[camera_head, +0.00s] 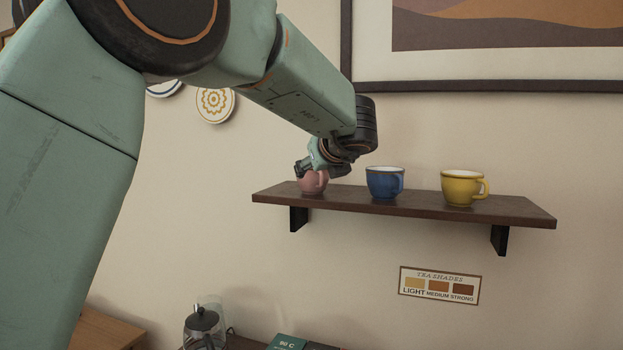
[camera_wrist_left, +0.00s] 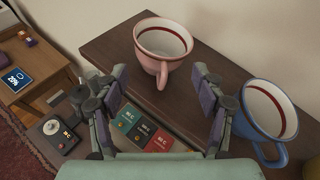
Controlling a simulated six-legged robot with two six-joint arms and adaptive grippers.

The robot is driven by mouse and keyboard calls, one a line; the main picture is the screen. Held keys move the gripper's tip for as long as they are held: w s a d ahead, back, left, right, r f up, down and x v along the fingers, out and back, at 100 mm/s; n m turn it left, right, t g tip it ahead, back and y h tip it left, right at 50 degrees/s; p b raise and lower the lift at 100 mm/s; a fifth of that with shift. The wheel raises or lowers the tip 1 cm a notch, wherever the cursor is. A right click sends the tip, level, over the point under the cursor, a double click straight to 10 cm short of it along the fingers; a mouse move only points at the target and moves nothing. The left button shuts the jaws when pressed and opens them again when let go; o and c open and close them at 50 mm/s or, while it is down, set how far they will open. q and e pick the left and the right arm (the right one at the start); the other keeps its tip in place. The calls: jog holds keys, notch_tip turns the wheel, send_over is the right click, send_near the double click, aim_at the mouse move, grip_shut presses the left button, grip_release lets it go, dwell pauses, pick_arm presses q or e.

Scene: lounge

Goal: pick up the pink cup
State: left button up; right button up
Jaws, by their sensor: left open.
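The pink cup (camera_head: 313,184) stands upright at the left end of a dark wooden wall shelf (camera_head: 420,207). My left gripper (camera_head: 318,170) is at the top of the cup in the head view and hides part of it. In the left wrist view the pink cup (camera_wrist_left: 149,63) shows its white inside, and its handle points towards my open left gripper (camera_wrist_left: 160,76). The two fingers are spread on either side of the handle in that picture, with nothing held. Whether a finger touches the cup I cannot tell. My right gripper is not in view.
A blue cup (camera_head: 381,184) stands close to the right of the pink one, near my right-hand finger in the wrist view. A yellow cup (camera_head: 460,187) stands farther right. A framed picture (camera_head: 480,86) hangs above. Coloured boxes (camera_wrist_left: 142,132) and a glass pot (camera_head: 204,325) are below.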

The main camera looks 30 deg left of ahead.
aim_at(315, 180)
pick_arm(q)
jog(key=x, duration=0.1)
jog(key=p+x, duration=0.1)
jog(key=x, duration=0.2)
jog(key=shift+w+d, duration=0.35)
jog(key=shift+s+a+f, duration=0.1)
jog(key=shift+a, duration=0.3)
jog(key=shift+c, duration=1.3)
jog(key=shift+d, duration=0.3)
jog(key=c, duration=0.6)
jog(key=shift+a, duration=0.25)
jog(key=c, duration=0.4)
grip_shut()
jog(key=shift+d, duration=0.1)
